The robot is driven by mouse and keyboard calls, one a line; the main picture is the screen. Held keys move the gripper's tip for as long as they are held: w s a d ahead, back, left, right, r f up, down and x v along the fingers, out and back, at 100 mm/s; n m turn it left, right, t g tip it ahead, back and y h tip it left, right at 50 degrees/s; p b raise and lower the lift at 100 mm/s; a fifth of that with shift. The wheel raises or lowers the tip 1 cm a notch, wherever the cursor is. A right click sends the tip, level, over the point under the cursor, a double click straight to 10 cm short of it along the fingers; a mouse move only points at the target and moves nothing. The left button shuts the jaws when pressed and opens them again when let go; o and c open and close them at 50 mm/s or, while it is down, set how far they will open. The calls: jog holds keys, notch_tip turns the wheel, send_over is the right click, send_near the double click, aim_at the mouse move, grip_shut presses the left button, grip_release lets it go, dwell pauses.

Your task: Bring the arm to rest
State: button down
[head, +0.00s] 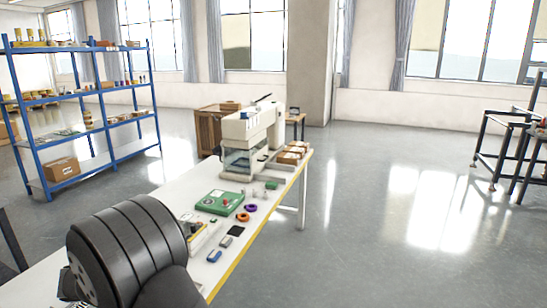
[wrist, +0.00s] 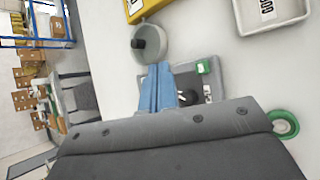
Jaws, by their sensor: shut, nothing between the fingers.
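My gripper (wrist: 160,68) shows in the wrist view as two light-blue fingers lying side by side, shut with nothing between them. The fingertips are over the white table (wrist: 105,50), close to a round grey dish (wrist: 165,47) with a black piece (wrist: 148,38) in it. A grey plate (wrist: 212,84) with a black knob and a green piece lies beside and partly behind the fingers. I cannot tell whether the fingers touch anything. In the head view my dark arm fills the lower left and the fingers do not show.
In the wrist view a yellow tray (wrist: 147,9), a white bin (wrist: 243,18) and a green ring (wrist: 284,121) are near. In the head view a green box (head: 219,202) and a cream machine (head: 250,132) stand on the table.

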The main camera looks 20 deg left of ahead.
jog(key=w+d+r+m+g+h, duration=0.2)
jog(key=w+d+r+m, duration=0.2)
jog(key=d+r+m, duration=0.45)
jog(key=s+d+r+m+g, duration=0.1)
jog(key=d+r+m+g, duration=0.1)
jog(key=r+m, duration=0.2)
jog(key=s+d+r+m+g+y, duration=0.1)
jog(key=s+d+r+m+g, duration=0.1)
jog(key=r, duration=0.3)
jog(key=shift+r+m+g, duration=0.25)
jog(key=shift+m+g, duration=0.45)
jog(key=shift+m, duration=0.15)
dwell(0.5)
jog(key=shift+s, duration=0.1)
dwell(2.1)
